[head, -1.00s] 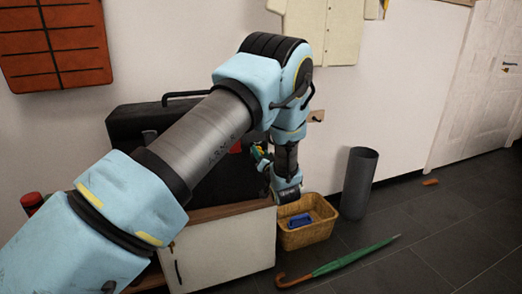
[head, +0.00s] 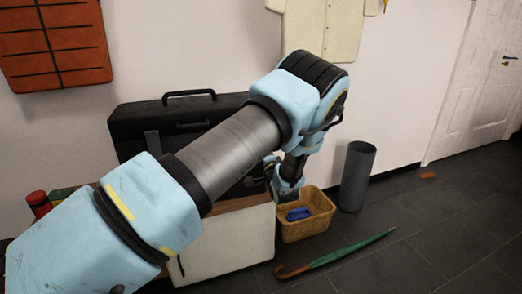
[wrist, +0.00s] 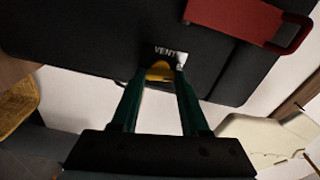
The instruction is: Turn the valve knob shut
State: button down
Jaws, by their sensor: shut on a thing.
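The yellow valve knob (wrist: 158,73) is on the side of a black case, just under a "VENT" label (wrist: 166,51) in the wrist view. My gripper (wrist: 157,80) has two green fingers, one on each side of the knob, and is shut on it. The fingers cover parts of the knob's sides. The black case (head: 140,124) also shows in the head view, on top of a cabinet. There my arm hides the knob and most of the gripper.
A red handle (wrist: 235,17) juts from the case above the knob. The case stands on a white cabinet (head: 235,248). A wicker basket (head: 305,232) with a blue item, a grey cylinder (head: 357,178) and a green umbrella (head: 345,256) are on the floor to the right.

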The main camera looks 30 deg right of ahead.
jog(key=shift+f+m, duration=0.1)
jog(key=shift+m, duration=0.7)
jog(key=shift+c, duration=2)
grip_release()
jog(key=s+a, duration=0.2)
jog(key=s, duration=0.8)
jog(key=shift+s, duration=0.35)
jog(key=shift+w, duration=0.1)
